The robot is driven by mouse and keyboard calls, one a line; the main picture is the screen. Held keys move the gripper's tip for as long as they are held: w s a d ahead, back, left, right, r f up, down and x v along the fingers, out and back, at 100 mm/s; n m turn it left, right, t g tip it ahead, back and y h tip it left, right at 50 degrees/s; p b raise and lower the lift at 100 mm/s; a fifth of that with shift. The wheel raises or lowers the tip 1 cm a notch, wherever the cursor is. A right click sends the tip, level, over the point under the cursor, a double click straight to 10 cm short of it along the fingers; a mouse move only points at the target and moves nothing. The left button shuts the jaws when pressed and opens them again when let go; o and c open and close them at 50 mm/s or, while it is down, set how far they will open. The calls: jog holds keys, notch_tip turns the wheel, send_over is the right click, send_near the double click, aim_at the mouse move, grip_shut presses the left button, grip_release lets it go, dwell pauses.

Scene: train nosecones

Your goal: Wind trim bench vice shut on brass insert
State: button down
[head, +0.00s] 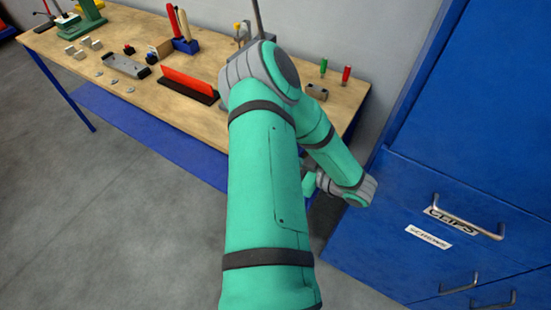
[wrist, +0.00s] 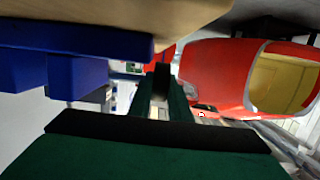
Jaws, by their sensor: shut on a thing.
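My gripper shows in the wrist view (wrist: 160,82), with its dark green fingers close together around something small and dark that I cannot make out. In the head view my green arm crosses the middle of the picture and bends down at the right, its wrist just off the bench's front edge. The fingertips are not clear there. I cannot make out the trim bench vice or the brass insert for certain in either view. My arm hides part of the bench.
The wooden workbench (head: 150,50) carries a red plate in a dark holder (head: 187,84), a blue block with tools (head: 186,45) and small parts. A blue drawer cabinet (head: 400,215) stands close at the right. A red shell with a yellow opening (wrist: 218,75) shows in the wrist view.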

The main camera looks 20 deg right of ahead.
jog(key=c, duration=1.7)
grip_release()
jog(key=shift+s+a+f, duration=0.1)
jog(key=shift+f, duration=0.1)
jog(key=shift+c, duration=0.2)
jog(key=shift+o, duration=0.5)
jog(key=shift+r, duration=0.1)
jog(key=v, duration=1)
jog(key=shift+s+d+r, duration=0.1)
jog(key=shift+s+d, duration=0.15)
jog(key=shift+s, duration=0.05)
